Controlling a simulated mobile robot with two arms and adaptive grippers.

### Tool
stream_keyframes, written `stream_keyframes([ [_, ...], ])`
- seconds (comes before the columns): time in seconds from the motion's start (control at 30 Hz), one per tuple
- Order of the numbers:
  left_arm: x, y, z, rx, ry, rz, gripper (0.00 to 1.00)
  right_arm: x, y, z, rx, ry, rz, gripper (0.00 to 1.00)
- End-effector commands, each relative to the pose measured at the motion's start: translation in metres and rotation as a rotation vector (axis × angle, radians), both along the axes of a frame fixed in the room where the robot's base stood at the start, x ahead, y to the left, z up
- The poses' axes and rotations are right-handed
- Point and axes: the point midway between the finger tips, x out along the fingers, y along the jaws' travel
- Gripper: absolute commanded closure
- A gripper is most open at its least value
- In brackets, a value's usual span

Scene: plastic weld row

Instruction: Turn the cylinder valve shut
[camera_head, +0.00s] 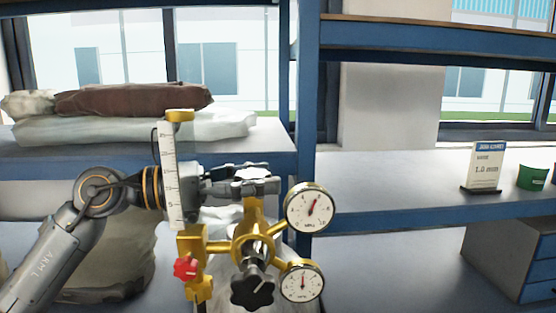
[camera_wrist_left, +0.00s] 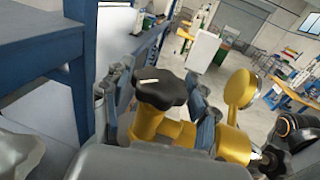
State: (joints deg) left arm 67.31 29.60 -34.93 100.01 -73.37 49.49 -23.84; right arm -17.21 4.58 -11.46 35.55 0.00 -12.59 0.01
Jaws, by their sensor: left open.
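The cylinder valve's black lobed knob (camera_wrist_left: 160,88) with a white mark sits on a yellow valve body (camera_wrist_left: 165,130) in the left wrist view. My left gripper (camera_head: 255,180) is open, its fingers on either side of this knob; the left wrist view shows the gripper (camera_wrist_left: 158,100) too. I cannot tell whether the fingers touch it. In the head view the gripper mostly hides the knob, just above the brass valve stem (camera_head: 253,214). The white cylinder below is mostly hidden by the regulator. My right gripper is not in view.
The brass regulator carries an upper gauge (camera_head: 310,208), a lower gauge (camera_head: 302,282), a black front knob (camera_head: 252,288) and a red knob (camera_head: 185,268). A flowmeter tube (camera_head: 171,178) stands close to my left wrist. Blue shelving (camera_head: 307,120) is behind, with sacks (camera_head: 135,125) on its left shelf.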

Motion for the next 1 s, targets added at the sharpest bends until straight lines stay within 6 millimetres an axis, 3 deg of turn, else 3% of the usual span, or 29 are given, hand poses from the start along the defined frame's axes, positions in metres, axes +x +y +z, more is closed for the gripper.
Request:
stream_keyframes([
  [0.23, 0.006, -0.029, 0.001, 0.0, 0.002, -0.001, 0.41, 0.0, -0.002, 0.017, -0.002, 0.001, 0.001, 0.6],
  [0.57, 0.007, -0.033, -0.001, 0.0, 0.0, 0.001, 0.41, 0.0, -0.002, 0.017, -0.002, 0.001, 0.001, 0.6],
  [0.67, 0.007, -0.033, -0.001, 0.0, 0.001, 0.001, 0.55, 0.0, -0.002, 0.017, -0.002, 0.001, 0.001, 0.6],
  [0.8, 0.007, -0.032, -0.001, 0.0, 0.001, 0.001, 0.84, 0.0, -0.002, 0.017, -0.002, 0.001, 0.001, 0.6],
  [1.0, 0.007, -0.032, -0.001, 0.001, 0.0, 0.002, 0.91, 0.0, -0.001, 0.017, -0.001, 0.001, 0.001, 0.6],
])
